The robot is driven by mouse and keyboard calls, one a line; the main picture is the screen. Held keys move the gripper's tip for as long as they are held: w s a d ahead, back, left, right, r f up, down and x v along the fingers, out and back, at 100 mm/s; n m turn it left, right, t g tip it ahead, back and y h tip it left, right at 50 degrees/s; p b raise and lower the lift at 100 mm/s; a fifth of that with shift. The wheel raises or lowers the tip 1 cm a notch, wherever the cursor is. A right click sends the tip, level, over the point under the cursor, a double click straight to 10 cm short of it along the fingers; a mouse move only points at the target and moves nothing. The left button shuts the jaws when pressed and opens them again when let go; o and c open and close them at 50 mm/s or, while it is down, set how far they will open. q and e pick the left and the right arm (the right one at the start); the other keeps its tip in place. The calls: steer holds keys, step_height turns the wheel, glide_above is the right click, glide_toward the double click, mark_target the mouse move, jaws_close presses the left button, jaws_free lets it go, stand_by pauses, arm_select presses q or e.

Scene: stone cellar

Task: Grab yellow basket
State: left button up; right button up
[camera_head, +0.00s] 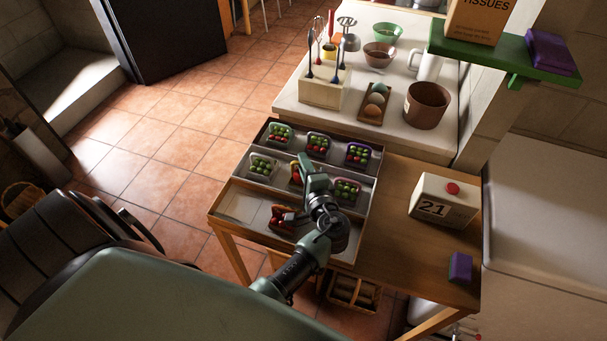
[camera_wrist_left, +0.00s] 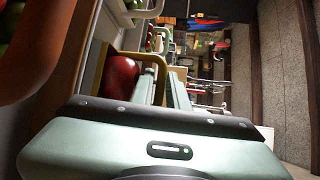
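In the left wrist view a yellow basket rim or handle (camera_wrist_left: 161,72) curves around a large red fruit (camera_wrist_left: 121,77), right by the fingers of my left gripper (camera_wrist_left: 162,90). The yellow part runs between or just beyond the fingers; I cannot tell whether they are shut on it. My arm hides part of this compartment. My right gripper is not in view.
Several small fruit baskets (camera_head: 279,134) stand in the tray's back and middle compartments. The tray rests on a wooden table (camera_head: 400,240) with a calendar box (camera_head: 444,199) and purple block (camera_head: 460,267). A white counter (camera_head: 392,130) with bowls and utensils stands behind.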

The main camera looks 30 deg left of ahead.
arm_select(q)
jaws_close()
stand_by(1.4)
